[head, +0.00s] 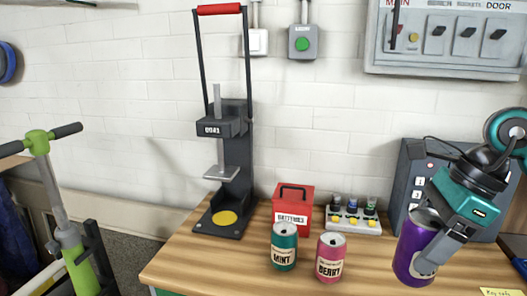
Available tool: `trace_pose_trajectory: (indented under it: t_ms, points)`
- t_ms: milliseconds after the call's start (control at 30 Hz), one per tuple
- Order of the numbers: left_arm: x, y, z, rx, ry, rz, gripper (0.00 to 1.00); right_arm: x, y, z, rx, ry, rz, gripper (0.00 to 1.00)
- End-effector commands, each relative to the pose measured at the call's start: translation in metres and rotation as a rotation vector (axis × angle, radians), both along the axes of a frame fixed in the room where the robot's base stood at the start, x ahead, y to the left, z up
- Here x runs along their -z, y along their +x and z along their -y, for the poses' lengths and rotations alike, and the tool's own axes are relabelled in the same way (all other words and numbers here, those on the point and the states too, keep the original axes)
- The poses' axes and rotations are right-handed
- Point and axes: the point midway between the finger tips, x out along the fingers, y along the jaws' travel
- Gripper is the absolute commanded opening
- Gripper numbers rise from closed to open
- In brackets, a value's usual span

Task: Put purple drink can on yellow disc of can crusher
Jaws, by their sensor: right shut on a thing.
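My right gripper (446,240) is shut on the purple drink can (413,247). It holds the can slightly tilted at the right of the wooden bench, in front of a dark grey box. I cannot tell whether the can touches the bench. The can crusher (233,160) stands at the back left of the bench, with a red handle raised at its top. Its yellow disc (225,218) lies bare on the base, below the raised press plate. My left gripper is not in view.
A green MINT can (284,247) and a pink BERRY can (330,258) stand at the bench front, between crusher and purple can. Behind them are a red batteries box (293,207) and a rack of small bottles (353,219). A green scooter (65,225) stands left of the bench.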

Motion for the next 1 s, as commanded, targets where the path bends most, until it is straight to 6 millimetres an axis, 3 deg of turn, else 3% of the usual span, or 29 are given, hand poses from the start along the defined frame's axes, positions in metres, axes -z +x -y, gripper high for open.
trace_pose_trajectory:
  t_ms: [333, 700, 1000]
  points:
    - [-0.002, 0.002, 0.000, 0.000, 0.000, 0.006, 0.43, 0.049, 0.001, -0.029, -0.680, 0.003, -0.002, 0.42]
    - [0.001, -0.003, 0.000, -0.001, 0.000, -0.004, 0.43, 0.099, -0.005, -0.048, -1.428, 0.003, -0.002, 0.42]
    - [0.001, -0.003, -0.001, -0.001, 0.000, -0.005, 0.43, 0.121, -0.009, -0.050, -1.779, 0.005, 0.001, 0.42]
